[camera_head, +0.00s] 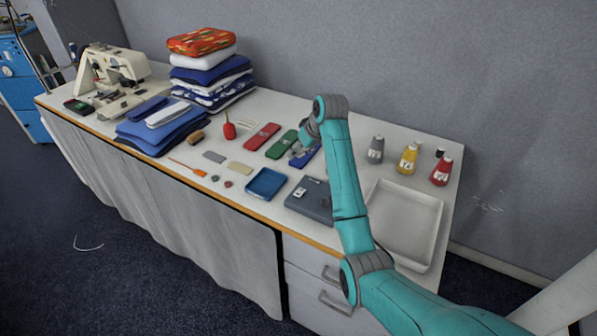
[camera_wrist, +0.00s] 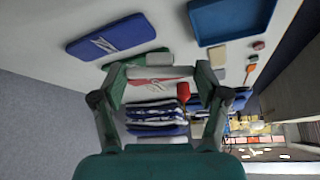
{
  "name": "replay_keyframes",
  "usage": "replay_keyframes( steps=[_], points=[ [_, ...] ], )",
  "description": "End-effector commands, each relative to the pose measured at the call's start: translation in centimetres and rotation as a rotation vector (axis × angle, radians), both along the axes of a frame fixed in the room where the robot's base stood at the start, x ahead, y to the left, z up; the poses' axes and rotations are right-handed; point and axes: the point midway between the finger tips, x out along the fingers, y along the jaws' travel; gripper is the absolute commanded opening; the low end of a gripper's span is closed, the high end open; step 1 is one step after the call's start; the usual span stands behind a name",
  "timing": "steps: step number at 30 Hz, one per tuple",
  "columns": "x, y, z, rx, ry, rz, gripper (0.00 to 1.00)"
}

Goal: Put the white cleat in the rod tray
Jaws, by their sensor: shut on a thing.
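My gripper (camera_head: 298,151) is over the row of flat coloured pieces. In the wrist view its fingers (camera_wrist: 158,73) are shut on a pale grey-white bar (camera_wrist: 150,72), which looks like the white cleat. A flat red piece (camera_head: 262,136), a green one (camera_head: 281,146) and a blue one (camera_head: 307,160) lie in a row, each with white marks. The blue one shows in the wrist view (camera_wrist: 88,45) with thin white strokes; the green one (camera_wrist: 120,80) is partly hidden by the fingers. I cannot tell which is the rod tray. An open blue tray (camera_head: 266,184) lies nearer the front edge.
A dark grey box (camera_head: 312,205) and a large white tray (camera_head: 400,240) lie beside my arm. Grey, yellow and red bottles (camera_head: 408,158) stand at the back right. Folded cloths (camera_head: 210,75) and a sewing machine (camera_head: 110,75) stand at the left. Small loose pieces lie near the front.

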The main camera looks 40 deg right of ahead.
Motion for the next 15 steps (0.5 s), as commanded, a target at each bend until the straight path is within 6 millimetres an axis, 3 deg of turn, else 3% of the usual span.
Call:
replay_keyframes(
  steps=[15],
  points=[
    [-0.1, 0.0, -6.7, 0.002, 0.004, -0.001, 0.59]
  ],
)
